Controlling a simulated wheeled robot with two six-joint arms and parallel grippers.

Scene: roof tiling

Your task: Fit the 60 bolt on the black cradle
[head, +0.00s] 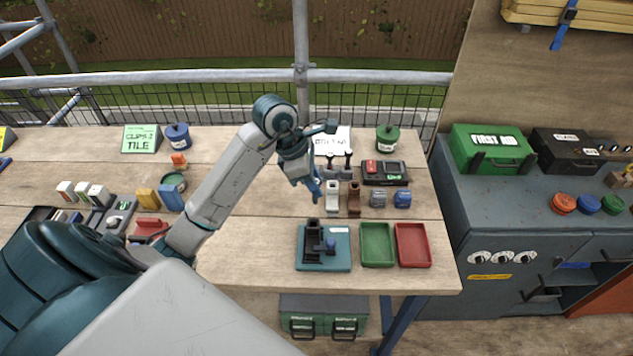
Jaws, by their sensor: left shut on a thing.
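The black cradle (312,236) stands upright on a teal base plate (340,262) near the front edge of the bench. A small dark blue piece (331,244) sits beside it on the same plate. My left gripper (314,188) points down above the bench, behind the cradle and apart from it. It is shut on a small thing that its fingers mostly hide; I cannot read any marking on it. A white sign (332,138), partly hidden by my arm, stands at the back. My right gripper is not in view.
A green tray (377,244) and a red tray (413,245) lie right of the plate. White (332,196) and brown (353,198) upright pieces stand close to my gripper's right. A black case (386,172) and blue-grey blocks (402,199) are further right.

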